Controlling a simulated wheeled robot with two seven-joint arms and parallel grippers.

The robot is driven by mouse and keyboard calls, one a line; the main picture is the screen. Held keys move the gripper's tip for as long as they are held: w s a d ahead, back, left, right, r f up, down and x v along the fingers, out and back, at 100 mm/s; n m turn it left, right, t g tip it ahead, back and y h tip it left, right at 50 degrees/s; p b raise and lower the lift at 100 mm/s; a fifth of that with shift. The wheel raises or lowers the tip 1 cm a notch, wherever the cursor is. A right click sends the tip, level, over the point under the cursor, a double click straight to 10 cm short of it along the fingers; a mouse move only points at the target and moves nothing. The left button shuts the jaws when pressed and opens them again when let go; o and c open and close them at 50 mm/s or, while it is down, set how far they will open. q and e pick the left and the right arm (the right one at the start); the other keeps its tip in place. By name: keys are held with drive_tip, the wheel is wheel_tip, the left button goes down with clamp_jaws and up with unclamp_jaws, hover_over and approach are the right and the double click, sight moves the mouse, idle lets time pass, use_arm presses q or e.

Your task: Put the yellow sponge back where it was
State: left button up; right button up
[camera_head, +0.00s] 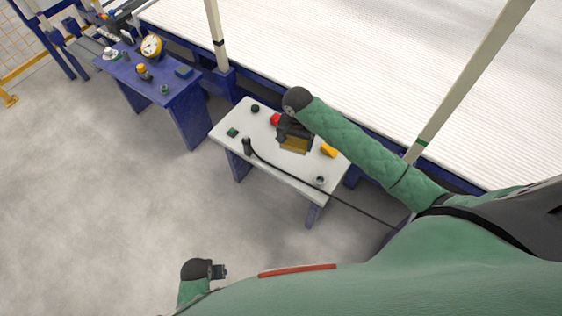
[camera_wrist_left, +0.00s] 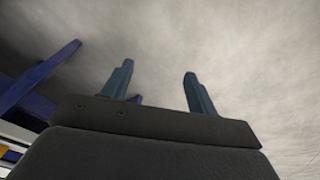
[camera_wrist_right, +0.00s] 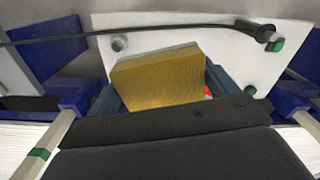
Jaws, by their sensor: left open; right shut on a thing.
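The yellow sponge (camera_head: 294,146) is a gold block over the white table (camera_head: 231,116). In the right wrist view the sponge (camera_wrist_right: 165,82) fills the space between the fingers and shows a pale grey layer along its far edge. My right gripper (camera_head: 292,132) is shut on it. Whether the sponge touches the tabletop I cannot tell. My left gripper (camera_head: 219,271) is open and empty, low and away from the table; its two blue-grey fingers stand apart in the left wrist view (camera_wrist_left: 157,82).
A blue table (camera_head: 178,95) with several items stands at left. Open floor lies in front.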

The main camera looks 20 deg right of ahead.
wheel_tip(320, 180, down, 8)
drive_tip(key=s+d+m+b, duration=0.1)
drive_tip(key=s+d+m, duration=0.1)
drive_tip(key=s+m, duration=0.1)
use_arm(q)
wheel_tip(320, 180, up, 6)
use_arm(e)
drive_tip(key=p, duration=0.2)
hover_over(280, 159)
wheel_tip(280, 159, down, 7)
drive_tip(key=shift+s+f, duration=0.1)
drive_tip(key=shift+s, duration=0.05)
wheel_tip(280, 159, down, 3)
drive_tip(key=shift+f+p, duration=0.1)
drive_tip(key=shift+p, duration=0.45)
use_arm(q)
drive_tip(key=s+a+f, duration=0.1)
drive_tip(key=s+f, duration=0.2)
drive_tip(key=f, duration=1)
drive_tip(key=shift+a, duration=0.2)
use_arm(e)
drive_tip(key=shift+f, duration=0.5)
drive_tip(key=shift+f, duration=0.1)
drive_tip(key=o, duration=0.7)
use_arm(q)
drive_tip(key=shift+s, duration=0.1)
